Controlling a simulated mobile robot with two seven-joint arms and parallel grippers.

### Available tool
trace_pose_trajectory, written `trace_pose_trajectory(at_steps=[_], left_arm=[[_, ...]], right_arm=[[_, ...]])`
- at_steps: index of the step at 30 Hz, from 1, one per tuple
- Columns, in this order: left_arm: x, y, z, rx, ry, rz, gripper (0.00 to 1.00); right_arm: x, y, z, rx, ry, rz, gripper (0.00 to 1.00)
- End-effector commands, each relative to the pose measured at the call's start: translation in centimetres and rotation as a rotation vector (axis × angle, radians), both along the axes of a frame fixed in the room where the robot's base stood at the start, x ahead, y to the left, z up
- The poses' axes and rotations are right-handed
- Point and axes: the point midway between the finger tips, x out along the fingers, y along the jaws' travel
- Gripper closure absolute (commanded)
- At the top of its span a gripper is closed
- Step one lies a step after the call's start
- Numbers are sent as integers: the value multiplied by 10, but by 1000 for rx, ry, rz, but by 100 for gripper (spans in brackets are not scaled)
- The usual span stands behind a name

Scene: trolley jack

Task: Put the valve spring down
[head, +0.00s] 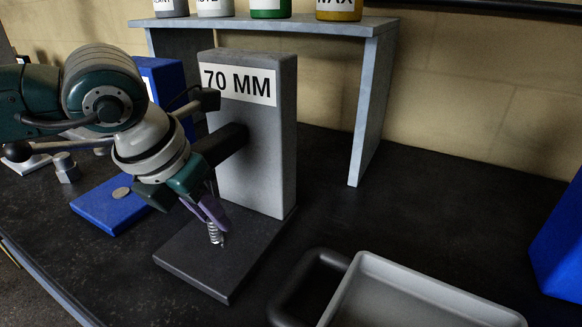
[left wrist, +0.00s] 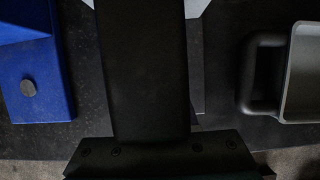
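The valve spring (head: 216,236) is a small silvery coil, upright, low over the dark base plate (head: 190,262) of the grey 70 MM stand (head: 252,165). My left gripper (head: 211,211) has purple fingertips shut around the spring, below the stand's dark projecting arm (head: 228,143). I cannot tell whether the spring's lower end touches the plate. In the left wrist view, a broad dark bar (left wrist: 145,70) fills the middle; fingertips and spring are hidden there. My right gripper is not in view.
A blue block (head: 105,208) with a round disc lies to the left; it also shows in the left wrist view (left wrist: 45,95). A grey tray (head: 400,270) with a dark handle stands front right. A shelf (head: 372,100) with several cans is behind. A blue bin (head: 560,250) stands far right.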

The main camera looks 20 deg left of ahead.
Motion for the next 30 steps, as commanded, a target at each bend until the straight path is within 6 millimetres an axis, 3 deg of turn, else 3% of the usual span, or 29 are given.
trace_pose_trajectory(at_steps=[6,16,20,30], left_arm=[[0,0,0,0,0,0,48],[-2,1,6,0,-1,1,48],[-8,2,24,1,-4,-1,48],[-36,4,91,2,-6,-1,48]], right_arm=[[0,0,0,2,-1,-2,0],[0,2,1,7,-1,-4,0],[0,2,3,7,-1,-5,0],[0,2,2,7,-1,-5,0]])
